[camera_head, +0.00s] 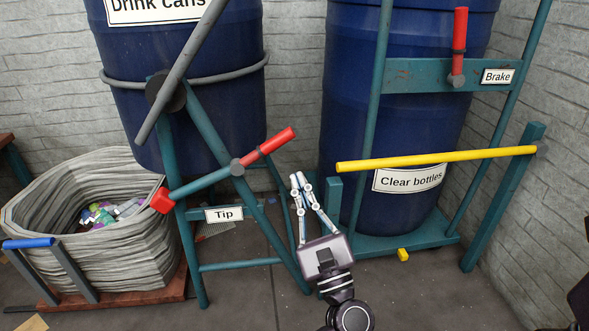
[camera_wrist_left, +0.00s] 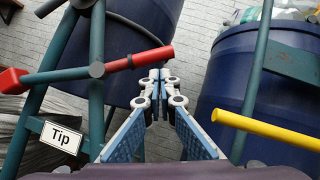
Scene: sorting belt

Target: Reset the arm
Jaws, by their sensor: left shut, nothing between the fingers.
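My left gripper (camera_head: 301,182) is raised in front of the gap between the two blue barrels, fingers pointing up and away. Its fingertips meet and hold nothing; they also show closed in the left wrist view (camera_wrist_left: 153,76). The red-ended tip lever (camera_head: 265,147) is up and left of the fingertips in the head view, apart from them. The yellow bar (camera_head: 437,160) is to their right. My right gripper is not in view.
The drink cans barrel (camera_head: 215,115) hangs in a teal frame at left. The clear bottles barrel (camera_head: 405,120) stands at right with a red brake lever (camera_head: 459,45). A grey bag (camera_head: 120,255) with colourful items sits at lower left. A small yellow piece (camera_head: 402,255) is low near the right frame.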

